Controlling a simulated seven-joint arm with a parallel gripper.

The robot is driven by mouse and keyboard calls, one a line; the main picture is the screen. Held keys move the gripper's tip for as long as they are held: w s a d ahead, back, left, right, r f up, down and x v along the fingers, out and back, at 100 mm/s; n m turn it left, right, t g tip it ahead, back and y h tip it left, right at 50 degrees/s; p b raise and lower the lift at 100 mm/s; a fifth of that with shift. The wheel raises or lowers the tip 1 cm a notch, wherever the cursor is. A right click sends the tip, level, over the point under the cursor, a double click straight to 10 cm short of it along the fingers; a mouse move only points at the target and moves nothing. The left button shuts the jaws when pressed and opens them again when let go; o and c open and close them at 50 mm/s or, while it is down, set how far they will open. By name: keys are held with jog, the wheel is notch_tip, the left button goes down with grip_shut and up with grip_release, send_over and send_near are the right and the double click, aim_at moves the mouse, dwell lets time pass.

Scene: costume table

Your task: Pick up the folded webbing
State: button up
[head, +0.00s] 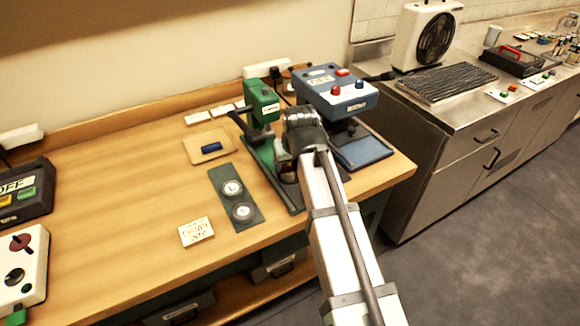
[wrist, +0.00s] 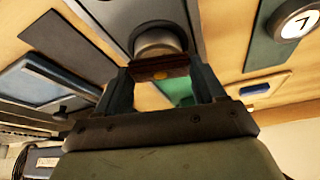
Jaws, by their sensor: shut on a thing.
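A dark red-brown folded strip (wrist: 160,67), which looks like the folded webbing, lies across between the two fingertips of my gripper (wrist: 160,80) in the wrist view. My gripper is shut on it. In the head view my gripper (head: 287,165) is low over the green-based press (head: 262,160), and my own arm hides most of the strip and fingers.
A blue-topped machine (head: 338,92) stands close behind my arm on the right. A grey plate with two round dials (head: 236,212), a tan pad with a blue piece (head: 211,147) and a lettered card (head: 196,231) lie to the left. The wood table's left middle is clear.

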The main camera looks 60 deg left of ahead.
aim_at(291, 166)
jog(key=shift+r, duration=5)
jog(key=w+d+f+m+t+h, duration=0.1)
jog(key=w+d+f+m, duration=0.25)
jog(key=w+d, duration=0.7)
jog(key=w+d+f+m+t, duration=0.15)
jog(key=w+d+f, duration=0.35)
jog(key=w+d, duration=0.55)
jog(key=w+d+f+m+h, duration=0.1)
jog(key=w+d+f+m, duration=0.25)
jog(key=w+d, duration=0.7)
jog(key=w+d+f+m, duration=0.1)
jog(key=w+d+m, duration=0.1)
jog(key=d, duration=1.2)
jog(key=w+d+f+m+h, duration=0.1)
jog(key=w+d+f+m, duration=0.1)
jog(key=d, duration=1.2)
jog(key=w+d+f+m+h, duration=0.1)
jog(key=w+d+f+m, duration=0.1)
jog(key=d, duration=1.2)
jog(key=shift+w+m+t, duration=0.35)
jog(key=shift+w+m, duration=0.1)
jog(key=shift+w, duration=0.65)
